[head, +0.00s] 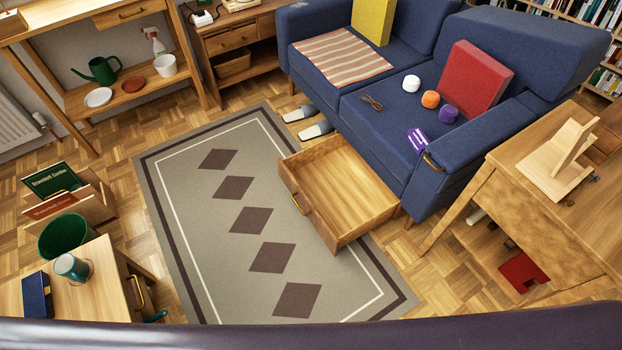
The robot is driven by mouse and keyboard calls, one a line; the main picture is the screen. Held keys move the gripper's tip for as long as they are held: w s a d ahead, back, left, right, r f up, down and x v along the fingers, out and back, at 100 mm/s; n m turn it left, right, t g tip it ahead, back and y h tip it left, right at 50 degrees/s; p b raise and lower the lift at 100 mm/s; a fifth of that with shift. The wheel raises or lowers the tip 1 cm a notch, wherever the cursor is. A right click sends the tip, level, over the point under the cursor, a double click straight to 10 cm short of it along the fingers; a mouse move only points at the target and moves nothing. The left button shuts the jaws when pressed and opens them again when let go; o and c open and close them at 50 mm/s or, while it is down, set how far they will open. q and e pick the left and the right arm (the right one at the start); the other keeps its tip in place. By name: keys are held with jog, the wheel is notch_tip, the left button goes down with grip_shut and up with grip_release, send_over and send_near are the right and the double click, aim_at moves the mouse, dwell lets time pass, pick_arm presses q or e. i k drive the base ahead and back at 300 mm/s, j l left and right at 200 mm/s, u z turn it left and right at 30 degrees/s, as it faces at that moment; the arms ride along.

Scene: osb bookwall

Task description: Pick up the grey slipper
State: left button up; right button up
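Two grey slippers lie on the floor against the front of the blue sofa, at the far end of the rug. The farther slipper (300,113) and the nearer slipper (317,130) sit side by side with their toes partly under the sofa's front edge. They are small in the picture, and I cannot tell whether they touch the rug's border. Neither of my grippers is in view.
An open, empty wooden drawer (345,185) juts from under the sofa (385,120) over the rug (205,215), just nearer than the slippers. The rug left of the drawer is clear. A wooden side table (530,210) stands at right, and a small cabinet (100,285) at lower left.

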aim_at(321, 127)
jog(key=z, duration=1.2)
jog(key=j+z, duration=0.15)
jog(key=z, duration=0.35)
jog(key=i+j+z, duration=0.1)
jog(key=z, duration=0.4)
jog(key=j+z, duration=0.25)
jog(key=z, duration=0.2)
jog(key=j+z, duration=0.2)
jog(key=z, duration=0.3)
jog(key=k+j+z, duration=0.25)
jog(key=j+z, duration=0.2)
jog(key=k+j+z, duration=0.6)
jog(key=z, duration=0.25)
jog(key=k+j+z, duration=0.1)
jog(key=k+z, duration=0.35)
